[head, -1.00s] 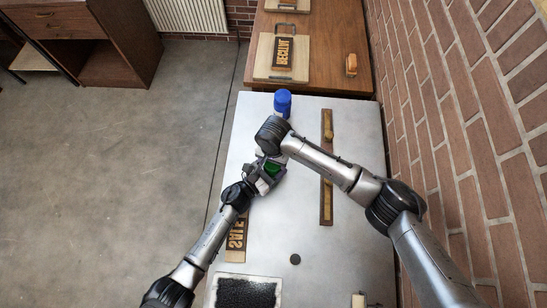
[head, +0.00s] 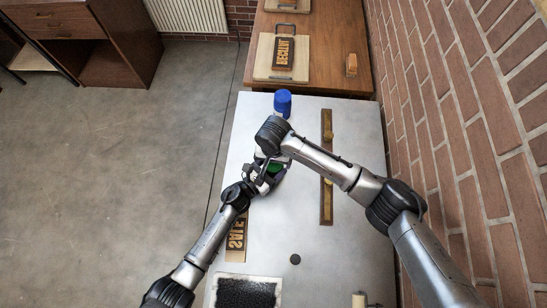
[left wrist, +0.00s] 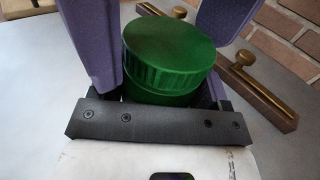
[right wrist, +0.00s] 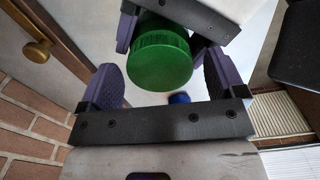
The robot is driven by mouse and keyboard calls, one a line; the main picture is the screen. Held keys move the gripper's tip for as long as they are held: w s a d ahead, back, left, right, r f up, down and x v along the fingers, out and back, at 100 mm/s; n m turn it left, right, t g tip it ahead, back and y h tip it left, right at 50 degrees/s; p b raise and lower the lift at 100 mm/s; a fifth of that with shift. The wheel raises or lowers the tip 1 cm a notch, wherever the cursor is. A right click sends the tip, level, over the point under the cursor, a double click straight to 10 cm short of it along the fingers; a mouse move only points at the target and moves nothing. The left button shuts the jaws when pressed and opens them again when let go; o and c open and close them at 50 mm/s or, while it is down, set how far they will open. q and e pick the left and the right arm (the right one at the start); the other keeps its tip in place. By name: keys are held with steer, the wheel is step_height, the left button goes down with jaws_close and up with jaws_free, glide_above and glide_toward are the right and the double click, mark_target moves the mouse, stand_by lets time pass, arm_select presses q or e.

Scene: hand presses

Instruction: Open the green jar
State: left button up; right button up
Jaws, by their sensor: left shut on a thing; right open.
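The green jar (head: 275,168) is near the middle of the pale table in the head view, partly covered by my grippers. Its ribbed green lid (left wrist: 170,52) stands up between the purple fingers in the left wrist view. My left gripper (head: 264,181) is shut on the jar from the near side. My right gripper (head: 273,162) is open at the jar from the far side. In the right wrist view the lid (right wrist: 160,62) lies between the right fingers' tips, with visible gaps; I cannot tell whether any finger touches it. The jar's body is mostly hidden.
A blue cylinder (head: 282,102) stands behind my right gripper. A wooden bar with brass knobs (head: 327,200) lies to the right. A letter block (head: 237,236) and a black pad (head: 246,293) are at the near left. A brick wall (head: 480,120) bounds the right side.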

steer(key=shift+r, duration=2.2)
steer(key=shift+c, duration=0.3)
steer(key=shift+a+r+m, duration=0.5)
steer(key=shift+a+r, duration=0.1)
steer(key=shift+r, duration=0.25)
steer(key=shift+w+r+m, duration=0.1)
steer(key=shift+r+m, duration=0.4)
steer(key=shift+r, duration=0.1)
steer(key=shift+d+r+m, duration=0.2)
steer(key=shift+d+m, duration=0.2)
steer(key=shift+m, duration=0.1)
steer(key=shift+d+f, duration=0.2)
steer(key=shift+f, duration=3.7)
steer(key=c, duration=1)
steer(key=shift+o, duration=0.2)
steer(key=n, duration=0.3)
